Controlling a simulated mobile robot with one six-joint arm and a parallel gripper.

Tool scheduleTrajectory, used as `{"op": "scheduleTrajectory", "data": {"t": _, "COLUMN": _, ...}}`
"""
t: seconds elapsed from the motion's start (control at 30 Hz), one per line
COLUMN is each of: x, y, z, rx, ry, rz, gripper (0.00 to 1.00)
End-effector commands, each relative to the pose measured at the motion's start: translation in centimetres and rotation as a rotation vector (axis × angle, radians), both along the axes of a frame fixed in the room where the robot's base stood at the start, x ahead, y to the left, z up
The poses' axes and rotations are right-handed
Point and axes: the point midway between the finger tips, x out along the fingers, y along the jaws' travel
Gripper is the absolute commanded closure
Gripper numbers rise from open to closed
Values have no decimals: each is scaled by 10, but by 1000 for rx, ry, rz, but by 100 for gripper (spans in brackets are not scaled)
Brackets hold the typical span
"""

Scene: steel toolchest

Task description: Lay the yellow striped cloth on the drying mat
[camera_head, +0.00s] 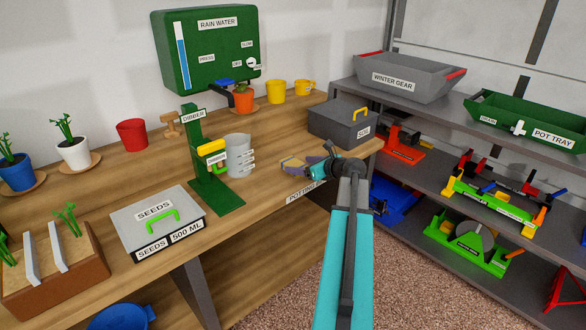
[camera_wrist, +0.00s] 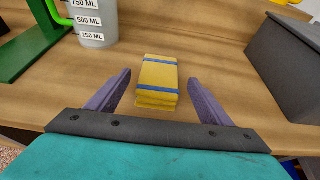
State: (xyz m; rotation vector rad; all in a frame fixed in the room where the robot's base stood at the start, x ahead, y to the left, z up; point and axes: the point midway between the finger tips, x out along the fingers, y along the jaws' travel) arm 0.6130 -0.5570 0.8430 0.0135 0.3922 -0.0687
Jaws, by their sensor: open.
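The yellow striped cloth (camera_wrist: 157,76) is a folded yellow block with blue stripes. It lies on the wooden bench top in the middle of the wrist view. My gripper (camera_wrist: 159,78) is open, with one purple finger on each side of the cloth and a gap to both. In the head view my gripper (camera_head: 291,166) is low over the bench near its front edge, and it largely hides the cloth. I cannot pick out a drying mat in either view.
A measuring jug (camera_head: 239,156) and the green dibber stand (camera_head: 212,183) are left of my gripper. A dark grey box (camera_head: 338,121) stands to the right. A seeds box (camera_head: 157,222) is further left. Metal shelves (camera_head: 430,91) with trays and tools are at the right.

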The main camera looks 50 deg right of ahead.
Motion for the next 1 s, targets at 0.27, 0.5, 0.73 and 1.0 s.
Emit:
{"op": "scheduleTrajectory", "data": {"t": 0.27, "x": 31, "y": -2, "z": -12, "rx": 2, "ry": 1, "rz": 1, "gripper": 27}}
{"op": "scheduleTrajectory", "data": {"t": 0.5, "x": 43, "y": -3, "z": -17, "rx": 0, "ry": 0, "rz": 0, "gripper": 27}}
{"op": "scheduleTrajectory", "data": {"t": 0.73, "x": 43, "y": -2, "z": -17, "rx": 0, "ry": 0, "rz": -1, "gripper": 27}}
{"op": "scheduleTrajectory", "data": {"t": 1.0, "x": 42, "y": -3, "z": -17, "rx": 1, "ry": 0, "rz": -1, "gripper": 27}}
